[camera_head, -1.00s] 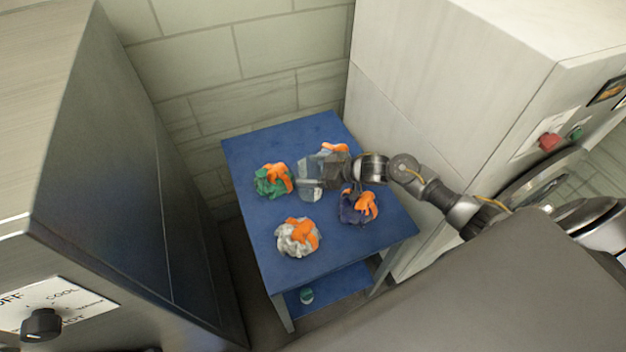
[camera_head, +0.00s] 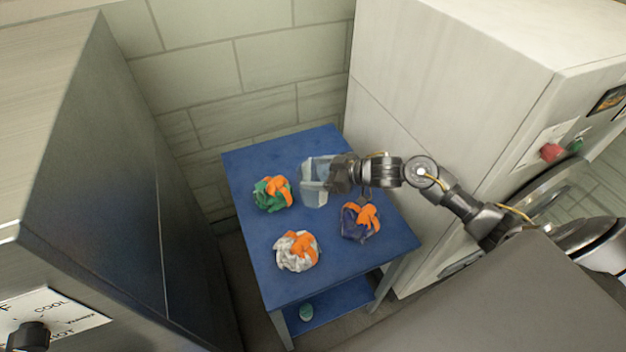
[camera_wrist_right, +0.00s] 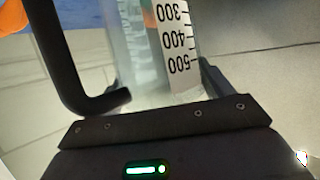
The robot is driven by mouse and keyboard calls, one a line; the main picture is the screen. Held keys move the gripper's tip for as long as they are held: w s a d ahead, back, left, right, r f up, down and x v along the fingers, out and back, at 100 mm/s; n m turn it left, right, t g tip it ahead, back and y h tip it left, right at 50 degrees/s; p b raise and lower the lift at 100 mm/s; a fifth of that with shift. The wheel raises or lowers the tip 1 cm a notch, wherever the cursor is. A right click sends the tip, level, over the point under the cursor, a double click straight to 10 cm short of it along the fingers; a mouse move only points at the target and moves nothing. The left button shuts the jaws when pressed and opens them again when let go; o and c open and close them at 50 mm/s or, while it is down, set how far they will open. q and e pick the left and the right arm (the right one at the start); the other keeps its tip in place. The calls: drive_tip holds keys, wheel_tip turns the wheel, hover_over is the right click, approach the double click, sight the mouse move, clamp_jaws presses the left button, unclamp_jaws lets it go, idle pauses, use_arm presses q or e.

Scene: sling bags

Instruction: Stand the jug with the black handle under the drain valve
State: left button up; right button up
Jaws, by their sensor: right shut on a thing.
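The clear jug (camera_head: 314,184) is over the blue table, its mouth and walls see-through. My right gripper (camera_head: 338,174) is shut on it from the right side. In the right wrist view the jug (camera_wrist_right: 180,50) shows a white scale with black numbers, upside down in the picture. A black bent handle (camera_wrist_right: 62,60) shows at its left. I cannot tell whether the jug's base touches the table. No drain valve can be made out. My left gripper is not in view.
The blue table (camera_head: 255,160) holds a green-and-orange bundle (camera_head: 272,194), a white-and-orange one (camera_head: 297,251) and a purple-and-orange one (camera_head: 361,221). A pale cabinet (camera_head: 440,90) with a red knob (camera_head: 551,153) stands right, a dark cabinet (camera_head: 110,150) left.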

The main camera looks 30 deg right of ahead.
drive_tip(key=s+r, duration=0.1)
drive_tip(key=r, duration=0.1)
drive_tip(key=s+r, duration=0.1)
drive_tip(key=s, duration=0.1)
drive_tip(key=shift+s+d+r, duration=0.15)
drive_tip(key=shift+d+r, duration=0.25)
drive_tip(key=s+d+r+b, duration=0.2)
drive_tip(key=s+r, duration=0.2)
drive_tip(key=s, duration=0.4)
drive_tip(key=shift+s, duration=0.3)
